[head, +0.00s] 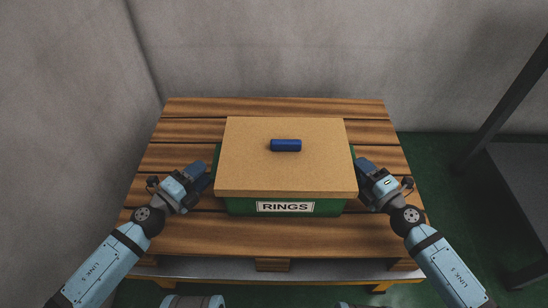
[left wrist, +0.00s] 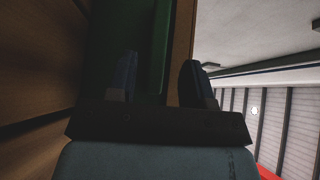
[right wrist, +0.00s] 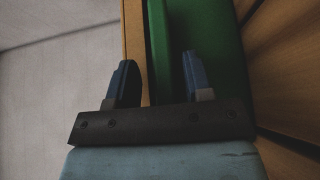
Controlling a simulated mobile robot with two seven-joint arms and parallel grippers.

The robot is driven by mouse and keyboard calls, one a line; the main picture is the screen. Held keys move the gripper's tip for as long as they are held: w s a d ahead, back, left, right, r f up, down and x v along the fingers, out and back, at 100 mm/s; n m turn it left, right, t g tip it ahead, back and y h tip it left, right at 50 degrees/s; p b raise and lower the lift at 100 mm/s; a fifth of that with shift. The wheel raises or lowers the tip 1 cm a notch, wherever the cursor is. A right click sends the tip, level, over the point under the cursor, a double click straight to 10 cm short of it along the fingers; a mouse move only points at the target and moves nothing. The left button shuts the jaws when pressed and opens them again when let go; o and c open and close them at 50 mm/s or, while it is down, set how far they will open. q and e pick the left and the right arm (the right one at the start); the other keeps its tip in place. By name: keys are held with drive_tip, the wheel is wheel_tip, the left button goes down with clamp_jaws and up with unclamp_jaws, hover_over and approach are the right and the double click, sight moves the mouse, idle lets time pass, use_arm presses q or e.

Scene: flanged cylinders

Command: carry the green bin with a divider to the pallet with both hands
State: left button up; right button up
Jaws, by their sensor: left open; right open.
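The green bin (head: 340,207), with a white "RINGS" label on its front, sits on the slatted wooden pallet (head: 200,238). A flat tan board (head: 250,170) covers its top, so the divider and inside are hidden. My left gripper (head: 205,178) is open at the bin's left side, and my right gripper (head: 366,172) is open at its right side. In the left wrist view the bin's dark green side (left wrist: 160,40) shows beyond the spread fingers. In the right wrist view a green edge (right wrist: 159,50) lies between the spread fingers. I cannot tell whether either gripper touches the bin.
A short blue cylinder (head: 286,145) lies on the tan board. Grey walls (head: 270,45) stand behind and to the left. A dark frame (head: 505,100) stands at the right over green floor (head: 430,155). Bare slats show in front of the bin.

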use_arm(q)
drive_tip(key=v, duration=0.7)
drive_tip(key=shift+s+a, duration=0.1)
drive_tip(key=shift+s, duration=0.05)
drive_tip(key=shift+s+a, duration=0.2)
drive_tip(key=shift+s, duration=0.15)
use_arm(e)
drive_tip(key=shift+s, duration=0.15)
drive_tip(key=v, duration=1.1)
drive_tip(key=shift+s+d, duration=0.3)
drive_tip(key=shift+f, duration=0.1)
